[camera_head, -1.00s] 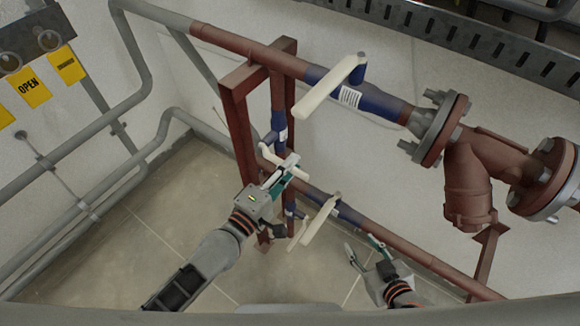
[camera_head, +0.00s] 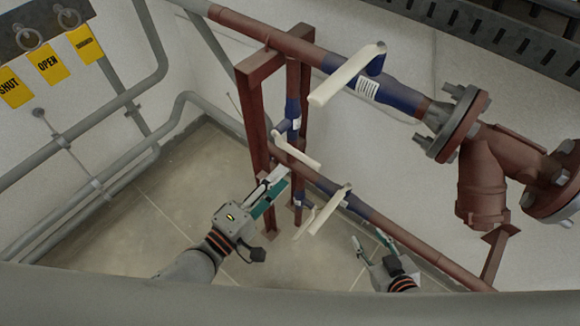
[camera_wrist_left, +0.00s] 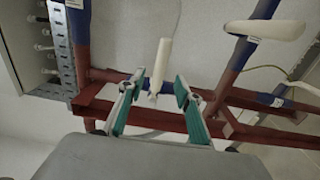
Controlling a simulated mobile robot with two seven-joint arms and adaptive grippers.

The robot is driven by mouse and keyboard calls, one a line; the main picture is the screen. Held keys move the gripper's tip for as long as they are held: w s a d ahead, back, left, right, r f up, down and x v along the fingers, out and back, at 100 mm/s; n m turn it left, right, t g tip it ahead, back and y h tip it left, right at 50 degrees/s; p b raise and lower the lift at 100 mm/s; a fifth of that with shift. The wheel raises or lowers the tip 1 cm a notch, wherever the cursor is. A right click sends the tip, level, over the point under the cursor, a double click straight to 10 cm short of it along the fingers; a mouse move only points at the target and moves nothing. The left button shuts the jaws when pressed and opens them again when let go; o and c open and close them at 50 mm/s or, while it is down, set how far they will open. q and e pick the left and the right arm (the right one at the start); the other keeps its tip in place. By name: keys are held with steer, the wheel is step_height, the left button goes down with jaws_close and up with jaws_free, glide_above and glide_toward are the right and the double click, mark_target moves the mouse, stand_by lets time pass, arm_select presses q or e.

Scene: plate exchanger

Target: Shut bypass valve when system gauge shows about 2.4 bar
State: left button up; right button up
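Three valves with cream lever handles show in the head view. The upper handle (camera_head: 347,75) is on the large blue pipe section, the middle handle (camera_head: 298,151) beside the upright blue pipe, and the lower handle (camera_head: 330,211) on the lower pipe. My left gripper (camera_head: 277,182) is open and empty, below and left of the middle handle, apart from it. In the left wrist view its fingers (camera_wrist_left: 157,92) are spread, with a cream handle (camera_wrist_left: 160,66) in the gap's line of sight; its depth is unclear. My right gripper (camera_head: 373,243) is open near the lower pipe. No gauge is visible.
A red steel frame (camera_head: 256,105) stands behind my left gripper. A flanged red strainer (camera_head: 483,180) fills the right side. Yellow OPEN (camera_head: 47,62) and SHUT (camera_head: 14,88) tags hang at upper left. Grey pipes run along the left wall; floor is open at lower left.

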arm_select(q)
steer(key=shift+v, duration=1.2)
